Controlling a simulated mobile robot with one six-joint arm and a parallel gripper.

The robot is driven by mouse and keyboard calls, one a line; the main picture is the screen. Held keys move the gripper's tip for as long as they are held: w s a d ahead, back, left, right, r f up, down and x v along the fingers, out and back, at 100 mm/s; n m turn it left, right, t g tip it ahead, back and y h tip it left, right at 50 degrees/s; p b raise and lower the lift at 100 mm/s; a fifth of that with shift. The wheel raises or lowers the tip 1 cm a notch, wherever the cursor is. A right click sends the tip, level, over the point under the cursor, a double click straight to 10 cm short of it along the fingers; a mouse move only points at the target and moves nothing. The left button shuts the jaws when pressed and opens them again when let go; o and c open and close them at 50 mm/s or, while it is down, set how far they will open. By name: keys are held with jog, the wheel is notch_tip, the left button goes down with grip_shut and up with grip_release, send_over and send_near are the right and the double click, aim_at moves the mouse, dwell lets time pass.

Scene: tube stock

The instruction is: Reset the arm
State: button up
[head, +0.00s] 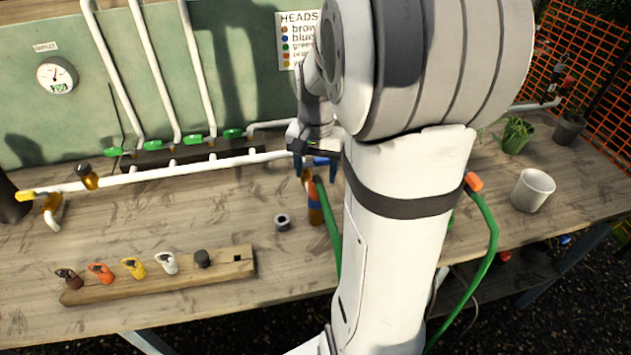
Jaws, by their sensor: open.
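My gripper (317,172) shows in the head view above the workbench, left of my white arm.
A wooden block (215,272) holds several coloured heads at the front left. A small grey ring (282,222) lies on the bench. White pipes (140,177) with green valves run along the back.

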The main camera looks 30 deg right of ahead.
notch_tip(320, 180, up, 2)
jog(key=shift+r, duration=0.15)
jog(key=shift+a+r, duration=0.1)
jog(key=shift+a, duration=0.05)
jog(key=s+a+r+n+t, duration=0.2)
jog(key=s+a+n, duration=0.6)
jog(key=s+a, duration=0.4)
jog(key=shift+s+n+t, duration=0.15)
jog(key=shift+n+t, duration=0.15)
jog(key=shift+t, duration=0.2)
jog(key=shift+r, duration=0.1)
jog(key=shift+c, duration=0.3)
